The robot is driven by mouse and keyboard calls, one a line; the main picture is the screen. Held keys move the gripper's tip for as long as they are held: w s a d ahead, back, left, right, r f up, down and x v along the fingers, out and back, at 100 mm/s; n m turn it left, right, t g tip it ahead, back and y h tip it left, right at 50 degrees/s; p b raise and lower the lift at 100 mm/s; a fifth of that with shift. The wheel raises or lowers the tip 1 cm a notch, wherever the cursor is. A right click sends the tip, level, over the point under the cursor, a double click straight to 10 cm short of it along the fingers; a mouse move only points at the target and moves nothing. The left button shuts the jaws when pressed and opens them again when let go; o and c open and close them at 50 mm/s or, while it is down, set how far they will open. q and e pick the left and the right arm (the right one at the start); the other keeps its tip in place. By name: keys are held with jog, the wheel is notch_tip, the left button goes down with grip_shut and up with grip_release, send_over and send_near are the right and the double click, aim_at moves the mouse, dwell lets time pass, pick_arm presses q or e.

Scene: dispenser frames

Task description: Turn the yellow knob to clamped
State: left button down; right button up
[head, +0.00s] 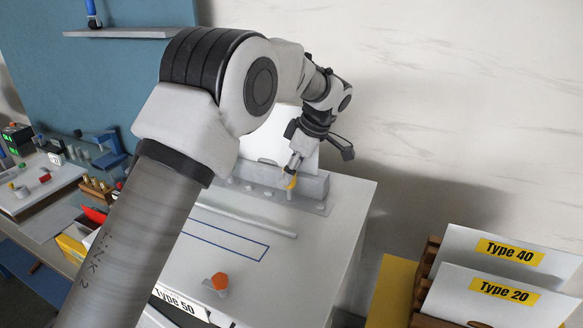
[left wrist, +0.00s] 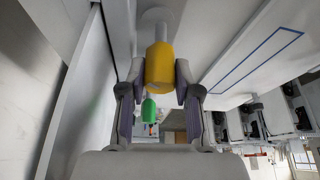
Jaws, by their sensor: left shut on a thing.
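The yellow knob (left wrist: 160,68) sits between the two fingers of my left gripper (left wrist: 160,92) in the left wrist view, and the fingers are shut on it. In the head view the yellow knob (head: 291,183) shows as a small patch at the tip of my left gripper (head: 293,172), at the front of a grey clamp bar (head: 312,188). A pale shaft joins the knob to a round base. The knob's clamp marking is not readable. My right gripper is not in view.
An orange knob (head: 219,281) stands at the front of the white bench top (head: 300,262), which has a blue outlined rectangle. A green knob (left wrist: 149,110) shows beyond in the left wrist view. White Type 40 (head: 505,250) and Type 20 (head: 497,291) panels stand at right.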

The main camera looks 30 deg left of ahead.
pick_arm(q)
jog(key=shift+s+f, duration=0.1)
jog(key=shift+f, duration=0.1)
dwell(0.4)
jog(key=c, duration=0.8)
grip_release()
jog(key=shift+a, duration=0.25)
jog(key=shift+r, duration=0.1)
jog(key=shift+d+r, duration=0.1)
jog(key=shift+r, duration=0.05)
notch_tip(320, 180, up, 10)
jog(key=shift+f, duration=0.2)
